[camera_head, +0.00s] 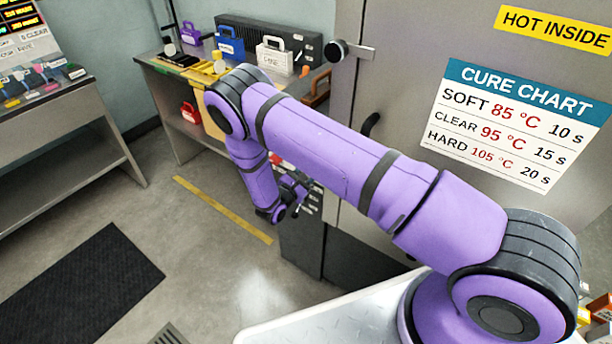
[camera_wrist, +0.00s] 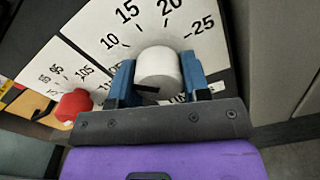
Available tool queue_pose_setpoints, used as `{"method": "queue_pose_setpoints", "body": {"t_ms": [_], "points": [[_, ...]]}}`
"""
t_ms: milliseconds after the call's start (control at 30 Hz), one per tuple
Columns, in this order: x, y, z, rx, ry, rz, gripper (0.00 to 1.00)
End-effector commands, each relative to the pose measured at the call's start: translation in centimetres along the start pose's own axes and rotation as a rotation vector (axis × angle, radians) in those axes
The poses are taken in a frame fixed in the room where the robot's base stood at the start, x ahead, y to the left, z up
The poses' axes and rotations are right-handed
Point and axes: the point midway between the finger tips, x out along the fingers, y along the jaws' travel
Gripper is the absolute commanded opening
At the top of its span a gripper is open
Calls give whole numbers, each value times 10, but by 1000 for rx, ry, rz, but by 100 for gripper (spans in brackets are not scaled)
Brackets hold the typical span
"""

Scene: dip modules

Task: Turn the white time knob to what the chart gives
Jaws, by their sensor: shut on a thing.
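The white time knob (camera_wrist: 158,66) sits on a white dial plate (camera_wrist: 90,25) marked 10, 15, 20 and 25 in the wrist view. My gripper (camera_wrist: 158,60) is shut on it, one blue finger on each side. In the head view my gripper (camera_head: 290,193) is low beside the grey cabinet, and the knob is hidden there. The cure chart (camera_head: 512,122) reads soft 85 °C 10 s, clear 95 °C 15 s, hard 105 °C 20 s.
A red knob (camera_wrist: 73,104) with its own dial is left of the white one. A yellow HOT INSIDE sign (camera_head: 555,28) is above the chart. A bench (camera_head: 165,68) with coloured cases stands behind. A dark mat (camera_head: 80,285) lies on open floor.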

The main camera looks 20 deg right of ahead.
Motion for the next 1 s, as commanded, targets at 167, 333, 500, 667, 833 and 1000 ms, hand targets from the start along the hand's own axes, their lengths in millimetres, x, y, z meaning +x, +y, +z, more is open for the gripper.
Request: {"method": "queue_pose_setpoints", "body": {"t_ms": [167,333,500,667,833,1000], "points": [[0,2,0,167,0,3,20],[0,2,0,328,0,2,20],[0,2,0,490,0,2,20],[-1,3,0,642,1,2,20],[0,4,1,804,0,2,20],[0,4,2,965,0,2,20]]}}
